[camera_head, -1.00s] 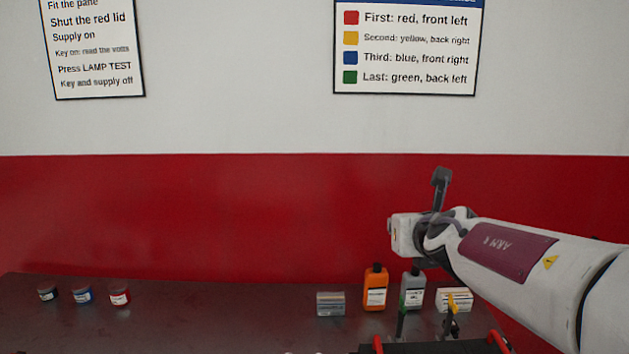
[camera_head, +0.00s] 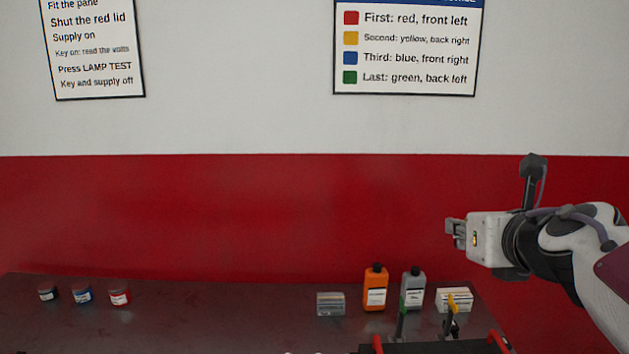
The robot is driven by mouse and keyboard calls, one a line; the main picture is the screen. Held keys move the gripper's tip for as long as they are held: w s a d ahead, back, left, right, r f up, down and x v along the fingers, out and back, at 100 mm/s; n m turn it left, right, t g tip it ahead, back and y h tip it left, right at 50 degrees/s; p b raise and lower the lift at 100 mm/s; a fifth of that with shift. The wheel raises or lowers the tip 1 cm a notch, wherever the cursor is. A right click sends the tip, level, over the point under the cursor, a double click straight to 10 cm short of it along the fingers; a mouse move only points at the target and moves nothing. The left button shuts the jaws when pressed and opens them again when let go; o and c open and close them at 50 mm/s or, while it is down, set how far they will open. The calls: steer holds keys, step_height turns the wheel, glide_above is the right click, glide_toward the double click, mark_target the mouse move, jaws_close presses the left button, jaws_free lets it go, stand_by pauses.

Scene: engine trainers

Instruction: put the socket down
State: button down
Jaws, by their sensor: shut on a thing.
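My gripper (camera_head: 456,234) is at the right of the view, in front of the red part of the wall and above the bench. It points left, with its fingers small and seen from the side. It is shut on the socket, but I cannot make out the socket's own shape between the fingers. Nothing under the fingers touches the bench top.
The dark bench (camera_head: 220,325) holds three small jars at left, a grey box (camera_head: 330,304), an orange bottle (camera_head: 375,288), a grey bottle (camera_head: 413,289) and a white box (camera_head: 462,298). A red-handled tray (camera_head: 430,349) is cut off below. The bench's middle left is clear.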

steer(key=shift+s+d+r, duration=0.1)
steer(key=shift+s+d, duration=0.05)
steer(key=shift+s, duration=0.25)
steer(key=shift+d, duration=0.1)
stand_by(0.4)
steer(key=s+d+m+g+h, duration=0.1)
steer(key=s+d+m+h, duration=0.3)
steer(key=d, duration=0.8)
steer(key=s+d+m+g+h, duration=0.2)
steer(key=s+d+m+h, duration=0.2)
steer(key=d, duration=0.9)
steer(key=s, duration=0.3)
steer(key=shift+s+h, duration=0.4)
steer(key=shift+w, duration=0.1)
